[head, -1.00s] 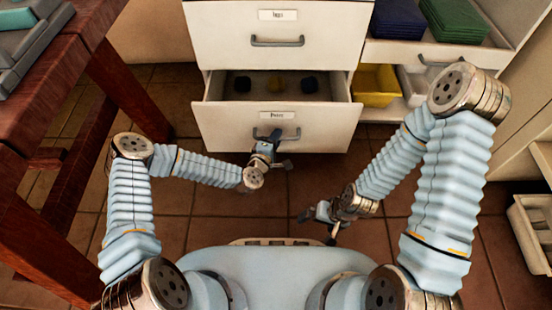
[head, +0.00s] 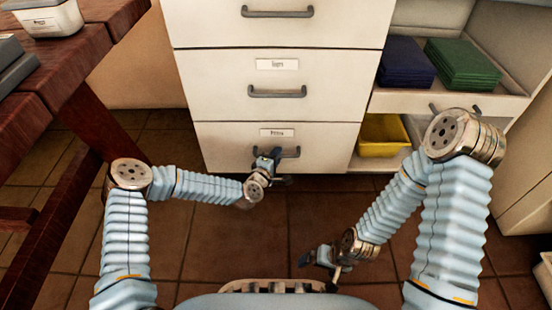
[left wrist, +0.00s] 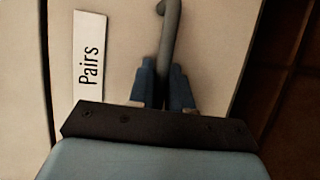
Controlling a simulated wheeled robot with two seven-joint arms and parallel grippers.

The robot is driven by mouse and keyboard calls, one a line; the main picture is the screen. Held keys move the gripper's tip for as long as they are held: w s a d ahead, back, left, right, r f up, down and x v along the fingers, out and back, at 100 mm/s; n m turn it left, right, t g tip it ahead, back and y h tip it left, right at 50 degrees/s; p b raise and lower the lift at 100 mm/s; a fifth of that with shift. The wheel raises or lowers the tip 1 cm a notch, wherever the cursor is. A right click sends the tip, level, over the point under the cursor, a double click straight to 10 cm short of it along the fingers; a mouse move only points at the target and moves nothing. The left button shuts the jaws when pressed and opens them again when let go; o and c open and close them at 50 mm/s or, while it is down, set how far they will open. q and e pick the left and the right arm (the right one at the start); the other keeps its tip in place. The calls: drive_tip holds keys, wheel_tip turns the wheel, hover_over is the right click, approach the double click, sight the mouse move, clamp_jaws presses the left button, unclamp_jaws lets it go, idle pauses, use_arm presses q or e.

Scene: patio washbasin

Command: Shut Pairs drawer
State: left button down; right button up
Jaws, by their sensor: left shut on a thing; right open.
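The Pairs drawer (head: 225,149) is the lowest of the white drawers in the head view, and its front looks flush with the cabinet. Its label (left wrist: 90,58) reads "Pairs" in the left wrist view. My left gripper (head: 268,160) is at the drawer's grey handle (head: 291,153). In the left wrist view, the fingers of my left gripper (left wrist: 163,85) are closed around the handle bar (left wrist: 171,40). My right gripper (head: 322,258) is open and empty above the floor, apart from the drawers. The inside of the drawer is hidden.
More drawers with grey handles (head: 277,92) are above. To the right are a shelf with blue cloths (head: 405,64) and green cloths (head: 462,62), and a yellow bin (head: 383,136). A red-brown wooden table (head: 75,75) stands at the left. The tiled floor in front is clear.

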use_arm(q)
drive_tip(key=shift+w+a, duration=0.15)
drive_tip(key=shift+w, duration=0.1)
drive_tip(key=c, duration=1.1)
unclamp_jaws()
drive_tip(key=shift+r, duration=0.1)
drive_tip(key=p+v, duration=0.2)
drive_tip(key=v, duration=1.2)
drive_tip(key=shift+f, duration=0.25)
